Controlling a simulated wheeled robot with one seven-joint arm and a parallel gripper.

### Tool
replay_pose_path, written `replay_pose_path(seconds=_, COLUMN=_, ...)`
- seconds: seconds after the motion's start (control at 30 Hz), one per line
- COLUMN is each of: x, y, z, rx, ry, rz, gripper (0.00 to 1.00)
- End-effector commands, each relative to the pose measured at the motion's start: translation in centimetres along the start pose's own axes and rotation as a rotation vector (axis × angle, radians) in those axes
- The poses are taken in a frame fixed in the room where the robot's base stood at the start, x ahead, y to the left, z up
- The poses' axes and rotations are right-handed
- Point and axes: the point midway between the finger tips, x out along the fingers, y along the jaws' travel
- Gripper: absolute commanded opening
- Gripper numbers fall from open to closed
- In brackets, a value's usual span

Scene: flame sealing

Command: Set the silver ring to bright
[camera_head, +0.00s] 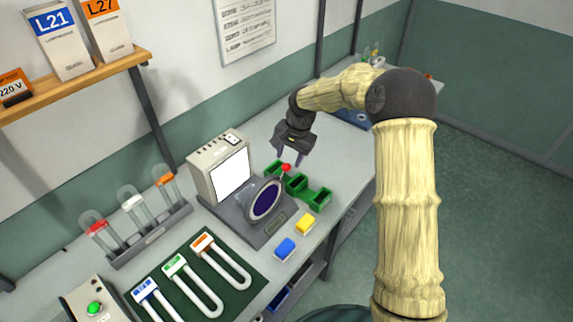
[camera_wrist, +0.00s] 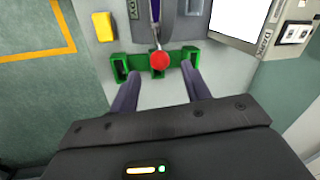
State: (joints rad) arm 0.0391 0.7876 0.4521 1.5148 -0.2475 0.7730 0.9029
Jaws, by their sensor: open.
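The silver ring (camera_head: 251,203) surrounds a dark purple disc on a grey instrument in the middle of the bench. In the wrist view, the ring (camera_wrist: 168,18) shows nearly edge-on at the top. A red ball knob (camera_head: 286,167) stands at the upper right of the ring and seems joined to it by a short stem. My gripper (camera_head: 289,161) is open and points down over the knob. In the wrist view, the red knob (camera_wrist: 160,61) appears between the fingertips (camera_wrist: 160,69); I cannot tell whether they touch it. Any bright marking is too small to read.
A box with a white screen (camera_head: 230,174) stands left of the ring. Yellow (camera_head: 305,224) and blue (camera_head: 285,249) blocks lie in front. U-shaped tubes (camera_head: 222,262) lie on a green mat.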

Motion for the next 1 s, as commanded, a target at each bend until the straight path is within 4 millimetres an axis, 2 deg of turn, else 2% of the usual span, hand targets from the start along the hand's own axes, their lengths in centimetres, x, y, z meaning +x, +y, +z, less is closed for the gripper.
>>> replay_pose_path(seconds=0.2, x=3.7, y=0.0, z=0.1, rx=0.000, ry=-0.005, rz=0.002, gripper=0.47)
replay_pose_path(seconds=0.33, x=5.2, y=0.0, z=0.1, rx=0.000, ry=-0.003, rz=0.002, gripper=0.47)
replay_pose_path(seconds=0.5, x=6.1, y=0.0, z=0.0, rx=0.000, ry=0.000, rz=0.001, gripper=0.47)
replay_pose_path(seconds=0.7, x=6.1, y=0.0, z=0.0, rx=0.000, ry=0.000, rz=0.001, gripper=0.47)
replay_pose_path(seconds=0.73, x=6.1, y=0.0, z=0.0, rx=0.000, ry=0.000, rz=0.001, gripper=0.45)
replay_pose_path(seconds=0.97, x=6.1, y=0.0, z=0.0, rx=0.000, ry=0.000, rz=0.001, gripper=0.00)
replay_pose_path(seconds=1.0, x=6.1, y=0.0, z=0.0, rx=0.000, ry=0.000, rz=0.001, gripper=0.00)
